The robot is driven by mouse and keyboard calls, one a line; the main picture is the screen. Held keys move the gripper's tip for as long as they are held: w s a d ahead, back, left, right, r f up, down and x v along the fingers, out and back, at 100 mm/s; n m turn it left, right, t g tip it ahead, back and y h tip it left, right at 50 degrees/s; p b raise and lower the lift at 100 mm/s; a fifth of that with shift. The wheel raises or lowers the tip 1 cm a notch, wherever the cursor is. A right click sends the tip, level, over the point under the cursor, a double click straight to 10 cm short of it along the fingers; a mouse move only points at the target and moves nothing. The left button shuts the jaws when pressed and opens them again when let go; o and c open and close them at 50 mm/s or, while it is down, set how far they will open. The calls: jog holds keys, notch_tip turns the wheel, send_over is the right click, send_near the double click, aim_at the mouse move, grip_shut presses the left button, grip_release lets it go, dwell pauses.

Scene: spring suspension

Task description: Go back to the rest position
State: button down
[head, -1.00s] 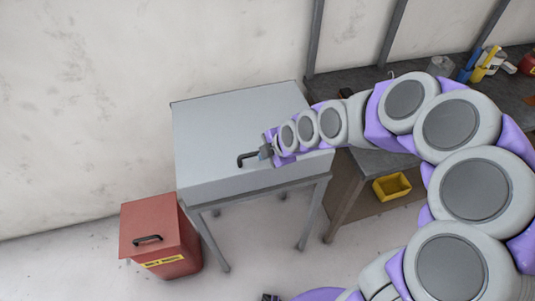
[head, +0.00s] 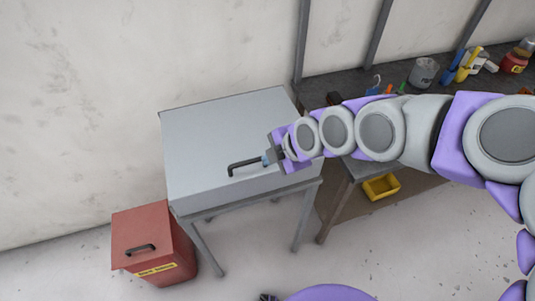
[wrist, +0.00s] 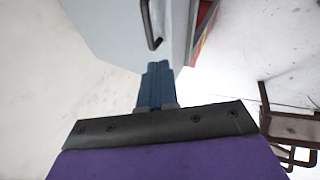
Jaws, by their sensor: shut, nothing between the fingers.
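My gripper (head: 268,157) is at the end of my purple and grey arm, in front of the grey box (head: 225,125) on its metal stand. The box has a dark handle (head: 245,165), and my fingertips appear just to the right of it in the head view. In the wrist view my blue fingers (wrist: 157,85) are shut together with nothing between them. The dark handle (wrist: 152,25) is above the fingertips there and looks apart from them.
A red bin (head: 152,240) with a black handle stands on the floor at lower left. A dark workbench (head: 340,95) at right holds a metal can (head: 424,72), tools and a red jar (head: 515,62). A yellow crate (head: 381,187) sits below it. The floor in front is mostly clear.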

jog(key=s+d+m+g+h, duration=0.2)
jog(key=s+d+m+h, duration=0.1)
jog(key=s+d+m, duration=0.6)
jog(key=s+d+r+m+g+h, duration=0.1)
jog(key=s+d+m+g+h, duration=0.1)
jog(key=s+d+m, duration=0.7)
jog(key=s+m+g, duration=0.1)
jog(key=s+m, duration=0.4)
jog(key=m, duration=0.1)
jog(key=shift+s+m+h, duration=0.25)
jog(key=shift+m+h, duration=0.15)
